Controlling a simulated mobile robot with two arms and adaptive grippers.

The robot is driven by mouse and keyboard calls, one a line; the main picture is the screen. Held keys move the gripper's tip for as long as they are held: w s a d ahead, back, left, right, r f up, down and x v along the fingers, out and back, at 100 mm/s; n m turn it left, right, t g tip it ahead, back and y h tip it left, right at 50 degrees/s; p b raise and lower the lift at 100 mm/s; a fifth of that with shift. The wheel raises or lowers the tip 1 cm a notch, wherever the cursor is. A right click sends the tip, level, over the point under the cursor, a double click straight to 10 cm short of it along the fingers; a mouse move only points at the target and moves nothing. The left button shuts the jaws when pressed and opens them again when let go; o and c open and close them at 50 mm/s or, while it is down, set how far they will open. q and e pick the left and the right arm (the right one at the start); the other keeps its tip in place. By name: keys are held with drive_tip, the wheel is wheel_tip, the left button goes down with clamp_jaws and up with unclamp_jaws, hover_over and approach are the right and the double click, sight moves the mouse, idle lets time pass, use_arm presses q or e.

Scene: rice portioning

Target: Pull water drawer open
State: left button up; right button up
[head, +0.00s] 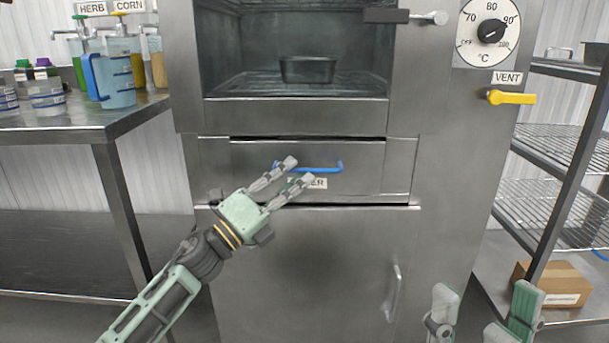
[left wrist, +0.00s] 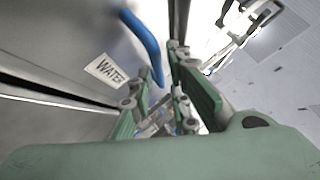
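The water drawer (head: 232,168) is a steel front below the oven chamber, and it looks about flush with the cabinet. Its blue bar handle (head: 325,169) sits above a label partly hidden by a finger. My left gripper (head: 298,171) is open at the handle's left part, fingers apart. In the left wrist view, the blue handle (left wrist: 143,45) runs down toward the gap between the fingertips (left wrist: 158,72), and the WATER label (left wrist: 105,70) is beside it. I cannot tell whether the fingers touch the handle. My right gripper (head: 484,292) is open and empty at the bottom right.
The open oven chamber (head: 295,40) holds a dark pan (head: 308,69). A lower door with a vertical handle (head: 393,292) is below the drawer. A yellow vent lever (head: 511,98) is at right. A table (head: 60,131) stands left, wire shelves (head: 555,195) right.

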sight(305, 171)
use_arm(q)
drive_tip(key=shift+x, duration=1.6)
drive_tip(key=shift+f, duration=0.1)
drive_tip(key=shift+c, duration=0.3)
clamp_jaws()
drive_tip(key=shift+w, duration=0.1)
